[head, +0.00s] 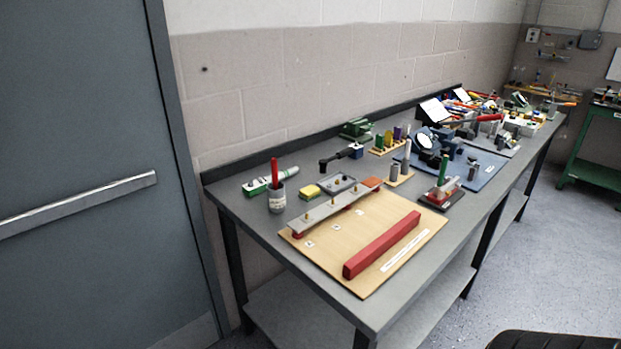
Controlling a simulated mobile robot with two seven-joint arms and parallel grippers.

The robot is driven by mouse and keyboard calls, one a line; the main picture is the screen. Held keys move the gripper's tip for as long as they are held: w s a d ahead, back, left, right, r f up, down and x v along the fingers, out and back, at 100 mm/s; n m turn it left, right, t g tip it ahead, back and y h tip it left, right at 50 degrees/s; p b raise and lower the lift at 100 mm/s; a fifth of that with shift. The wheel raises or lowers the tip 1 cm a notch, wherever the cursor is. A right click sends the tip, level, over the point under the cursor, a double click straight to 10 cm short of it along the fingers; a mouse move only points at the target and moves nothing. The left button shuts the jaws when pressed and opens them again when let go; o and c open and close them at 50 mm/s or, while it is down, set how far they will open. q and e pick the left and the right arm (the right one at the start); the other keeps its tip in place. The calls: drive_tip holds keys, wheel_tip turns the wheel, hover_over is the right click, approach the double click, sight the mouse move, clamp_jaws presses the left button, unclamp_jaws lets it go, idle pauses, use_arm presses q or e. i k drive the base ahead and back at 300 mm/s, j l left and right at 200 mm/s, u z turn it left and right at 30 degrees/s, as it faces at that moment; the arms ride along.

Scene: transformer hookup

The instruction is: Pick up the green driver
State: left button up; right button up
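A wooden rack (387,151) near the back of the grey workbench holds upright handles in green, yellow and purple. The green handle (379,142) at its left end looks like the green driver; its lower part is hidden in the rack. I cannot tell for certain which one is the driver. Neither of my grippers is in view.
The grey workbench (240,202) runs away to the right. A wooden board with a red bar (383,244) fills its near end. A cup (277,198) with a red-handled item stands at left. A blue mat (487,168) and clutter lie farther right. Open floor (545,250) lies right.

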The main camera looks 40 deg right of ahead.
sight(259, 188)
drive_tip(key=i+j+z, duration=0.1)
drive_tip(key=z, duration=0.3)
drive_tip(key=i+j+z, duration=0.15)
drive_tip(key=z, duration=0.3)
drive_tip(key=i+j+z, duration=0.1)
drive_tip(key=z, duration=0.3)
drive_tip(key=i+j+z, duration=0.15)
drive_tip(key=j+z, duration=0.3)
drive_tip(key=i+j+z, duration=0.1)
drive_tip(key=j+z, duration=0.2)
drive_tip(key=z, duration=0.2)
